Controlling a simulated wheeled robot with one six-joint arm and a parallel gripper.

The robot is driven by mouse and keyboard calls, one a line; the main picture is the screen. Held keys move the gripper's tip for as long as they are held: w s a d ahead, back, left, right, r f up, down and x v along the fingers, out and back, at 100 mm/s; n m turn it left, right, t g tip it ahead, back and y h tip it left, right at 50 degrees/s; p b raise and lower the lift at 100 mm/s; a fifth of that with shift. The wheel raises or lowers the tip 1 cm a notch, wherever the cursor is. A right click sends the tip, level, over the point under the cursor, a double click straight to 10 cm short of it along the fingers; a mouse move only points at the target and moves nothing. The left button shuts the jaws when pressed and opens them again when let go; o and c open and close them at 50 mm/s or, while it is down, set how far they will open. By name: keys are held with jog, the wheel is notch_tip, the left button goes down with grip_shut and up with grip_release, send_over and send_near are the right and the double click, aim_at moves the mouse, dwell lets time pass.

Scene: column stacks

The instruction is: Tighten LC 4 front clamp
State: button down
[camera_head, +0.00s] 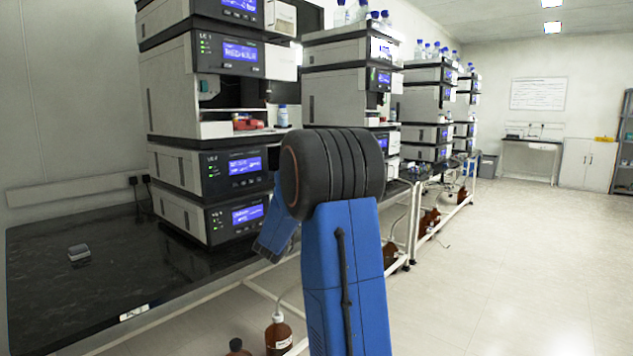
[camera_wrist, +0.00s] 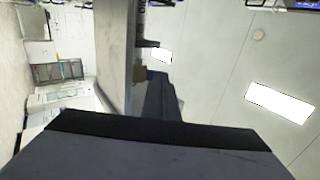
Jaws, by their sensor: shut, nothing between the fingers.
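Several instrument stacks line the bench in the head view, the nearest stack (camera_head: 172,92) at the left. Its unit labels are too small to read surely, so I cannot tell which is LC 4. The nearest stack has an open dark bay (camera_head: 238,93) with a red item (camera_head: 247,122) below it. No clamp can be made out. My blue arm with its black joint stands in front of the bench and hides part of the stacks. My gripper (camera_wrist: 160,100) shows in the wrist view as a dark shape, shut and empty, facing the ceiling and room, apart from any stack.
The black benchtop (camera_head: 60,275) is mostly clear at the left, with a small grey object (camera_head: 79,252) on it. Brown bottles (camera_head: 278,335) stand below the bench. Blue-capped bottles (camera_head: 340,14) top the stacks. The floor (camera_head: 520,260) at the right is free.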

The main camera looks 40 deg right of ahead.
jog(key=shift+r+y, duration=0.15)
jog(key=shift+y, duration=0.15)
jog(key=r+y, duration=0.1)
jog(key=y, duration=0.1)
jog(key=d+r+y, duration=0.1)
jog(key=y, duration=0.2)
jog(key=d+r+y, duration=0.1)
jog(key=y, duration=0.1)
jog(key=shift+w+r+g+y, duration=0.1)
jog(key=shift+r+g+y, duration=0.2)
jog(key=shift+r, duration=0.1)
jog(key=shift+d+r+y, duration=0.15)
jog(key=shift+d+y, duration=0.15)
jog(key=shift+y, duration=0.4)
jog(key=shift+d+r+y, duration=0.15)
jog(key=shift+d+y, duration=0.15)
jog(key=shift+y, duration=0.4)
jog(key=shift+w+d+r, duration=0.1)
jog(key=shift+d, duration=0.65)
jog(key=shift+w+d+r, duration=0.1)
jog(key=shift+d, duration=0.6)
jog(key=shift+r, duration=0.1)
